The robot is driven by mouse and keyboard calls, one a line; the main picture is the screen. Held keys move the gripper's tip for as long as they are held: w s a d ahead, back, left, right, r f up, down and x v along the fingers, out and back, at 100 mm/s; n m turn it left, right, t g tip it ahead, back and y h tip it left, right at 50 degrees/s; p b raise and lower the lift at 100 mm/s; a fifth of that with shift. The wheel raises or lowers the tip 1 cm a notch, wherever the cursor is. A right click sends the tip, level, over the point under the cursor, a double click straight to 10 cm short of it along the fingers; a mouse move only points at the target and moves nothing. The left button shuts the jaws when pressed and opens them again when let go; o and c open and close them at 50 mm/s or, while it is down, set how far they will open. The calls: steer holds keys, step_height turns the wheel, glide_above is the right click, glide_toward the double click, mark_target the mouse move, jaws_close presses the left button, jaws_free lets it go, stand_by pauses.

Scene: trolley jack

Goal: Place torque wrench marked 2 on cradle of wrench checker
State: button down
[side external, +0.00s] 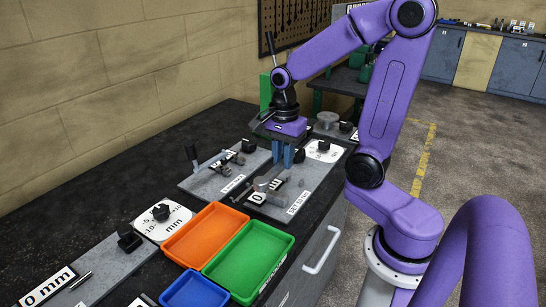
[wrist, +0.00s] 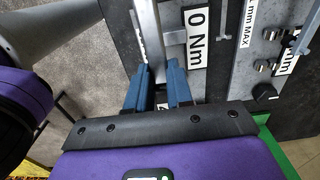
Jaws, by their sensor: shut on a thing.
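My gripper (side external: 283,157) points down with its two blue fingers low over the grey plate of the wrench checker (side external: 309,188), which carries a "0 Nm" display (side external: 264,191). In the wrist view my gripper (wrist: 160,80) is shut on a grey bar-like piece, seemingly the torque wrench (wrist: 172,28), which runs up the picture from between the fingers beside the "0 Nm" display (wrist: 195,32). Its number cannot be read, and the fingers hide its gripped part. I cannot tell whether it touches the cradle.
A second grey plate (side external: 212,176) with a lever and knobs lies just left. Orange (side external: 205,236), green (side external: 250,260) and blue (side external: 194,291) trays stand nearer the camera. A dial (side external: 162,216) marked mm is beside them. The black bench top (side external: 90,215) at left is clear.

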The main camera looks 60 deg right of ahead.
steer(key=shift+s+r, duration=0.2)
steer(key=shift+s, duration=0.25)
steer(key=s+d, duration=0.6)
steer(key=s, duration=0.3)
glide_above(299, 179)
step_height(299, 179, down, 9)
steer(key=shift+s+r, duration=0.1)
steer(key=shift+s, duration=0.05)
steer(key=shift+w+d+f, duration=0.1)
steer(key=shift+w+f, duration=0.15)
steer(key=shift+f, duration=1.65)
steer(key=shift+f, duration=0.1)
